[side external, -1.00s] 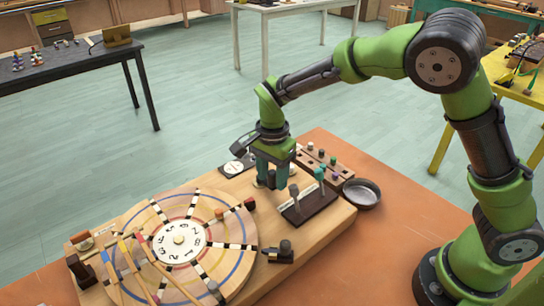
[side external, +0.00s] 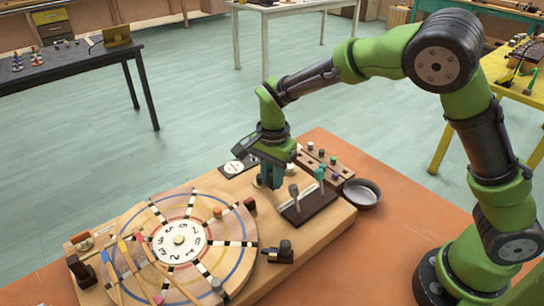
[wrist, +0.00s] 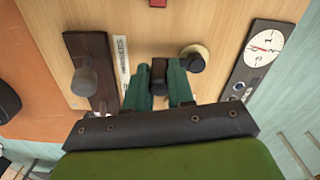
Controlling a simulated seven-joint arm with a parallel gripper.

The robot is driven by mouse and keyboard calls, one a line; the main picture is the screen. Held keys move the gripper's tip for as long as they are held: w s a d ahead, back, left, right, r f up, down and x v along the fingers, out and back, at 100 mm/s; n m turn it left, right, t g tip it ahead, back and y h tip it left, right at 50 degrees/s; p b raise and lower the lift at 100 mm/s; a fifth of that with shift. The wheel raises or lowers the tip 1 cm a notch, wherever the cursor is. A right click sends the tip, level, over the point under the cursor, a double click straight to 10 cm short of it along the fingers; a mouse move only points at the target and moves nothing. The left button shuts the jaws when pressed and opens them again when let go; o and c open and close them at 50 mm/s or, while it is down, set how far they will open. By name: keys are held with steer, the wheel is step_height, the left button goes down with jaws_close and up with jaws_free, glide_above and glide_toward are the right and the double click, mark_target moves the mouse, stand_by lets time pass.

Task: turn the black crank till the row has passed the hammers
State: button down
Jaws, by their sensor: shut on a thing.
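My gripper (side external: 270,180) is down at the right part of the wooden base. In the wrist view its teal fingers (wrist: 158,88) are shut on the dark handle of the black crank (wrist: 158,73). Beside it a dark round knob stands on a pale metal disc (wrist: 193,58). The fingers hide most of the crank in the side view. A round wooden wheel (side external: 228,228) with black-and-white striped rows and a white numbered centre (side external: 180,242) lies on the base. A few coloured pegs stand on it. The hammers (side external: 128,258), coloured sticks, lie across its left side.
A peg rack (side external: 322,165) and a round dark bowl (side external: 362,193) are at the right. A black clamp-like piece (side external: 281,253) sits at the front edge.

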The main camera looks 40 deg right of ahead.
steer(key=n, duration=0.1)
steer(key=d+n, duration=0.1)
steer(key=n, duration=0.2)
steer(key=shift+w+d, duration=0.25)
steer(key=shift+d, duration=0.15)
steer(key=n, duration=0.2)
steer(key=w+d+n, duration=0.1)
steer(key=n, duration=0.2)
steer(key=shift+d, duration=0.2)
steer(key=n, duration=0.1)
steer(key=w+n, duration=0.1)
steer(key=n, duration=0.1)
steer(key=shift+w+d+n, duration=0.15)
steer(key=shift+d+n, duration=0.15)
steer(key=shift+d, duration=0.1)
steer(key=n, duration=0.1)
steer(key=w+n, duration=0.1)
steer(key=n, duration=0.2)
steer(key=shift+w+d+n, duration=0.2)
steer(key=shift+w+n, duration=0.1)
steer(key=shift+w, duration=0.15)
steer(key=c, duration=1)
jaws_free()
steer(key=shift+o, duration=0.2)
step_height(320, 180, up, 17)
